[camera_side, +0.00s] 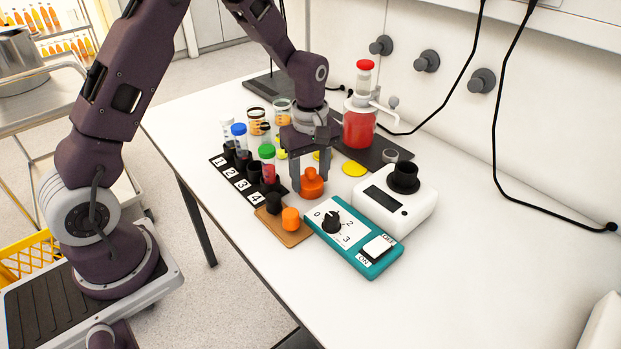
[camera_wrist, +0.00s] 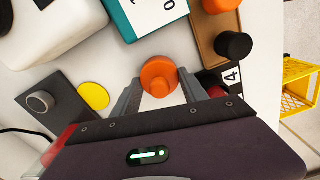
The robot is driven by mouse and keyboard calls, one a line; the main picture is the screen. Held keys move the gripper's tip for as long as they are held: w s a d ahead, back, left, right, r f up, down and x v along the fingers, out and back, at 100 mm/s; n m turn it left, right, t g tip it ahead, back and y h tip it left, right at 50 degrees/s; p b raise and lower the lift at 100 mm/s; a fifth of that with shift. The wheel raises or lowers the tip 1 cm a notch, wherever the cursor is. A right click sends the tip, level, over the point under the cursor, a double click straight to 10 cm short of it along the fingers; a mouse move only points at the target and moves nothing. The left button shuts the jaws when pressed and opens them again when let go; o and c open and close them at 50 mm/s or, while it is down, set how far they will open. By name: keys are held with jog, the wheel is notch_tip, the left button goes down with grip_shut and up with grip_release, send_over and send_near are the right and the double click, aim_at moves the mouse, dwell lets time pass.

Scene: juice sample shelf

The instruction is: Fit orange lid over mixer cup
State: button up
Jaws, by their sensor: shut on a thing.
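The orange lid (camera_side: 312,186), a wide disc with a narrower knob on top, is between the fingers of my gripper (camera_side: 311,175). The black mixer cup (camera_side: 404,178) stands on a white unit (camera_side: 405,208) with a dark display, to the right of my gripper and apart from the lid. The white unit also shows in the wrist view (camera_wrist: 55,28).
A teal control box (camera_side: 375,262) with a dial and switch lies in front of the white unit. A wooden board (camera_side: 283,236) holds a black cap and an orange cap. A numbered rack (camera_side: 226,172) with tubes is at left. A red-filled dispenser (camera_side: 359,125) stands behind.

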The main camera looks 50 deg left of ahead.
aim_at(311, 169)
notch_tip(311, 169, up, 9)
jog(key=shift+w, duration=0.15)
jog(key=w+d+r+n, duration=0.1)
jog(key=w+d+r, duration=0.45)
jog(key=w, duration=0.35)
jog(key=w+d+r+m, duration=0.1)
jog(key=d+r, duration=0.1)
jog(key=d, duration=0.9)
jog(key=shift+w+a+f, duration=0.1)
jog(key=shift+f, duration=1)
jog(key=shift+w+a+f, duration=0.1)
jog(key=shift+f, duration=1)
jog(key=shift+f, duration=1.7)
jog(key=o, duration=1.4)
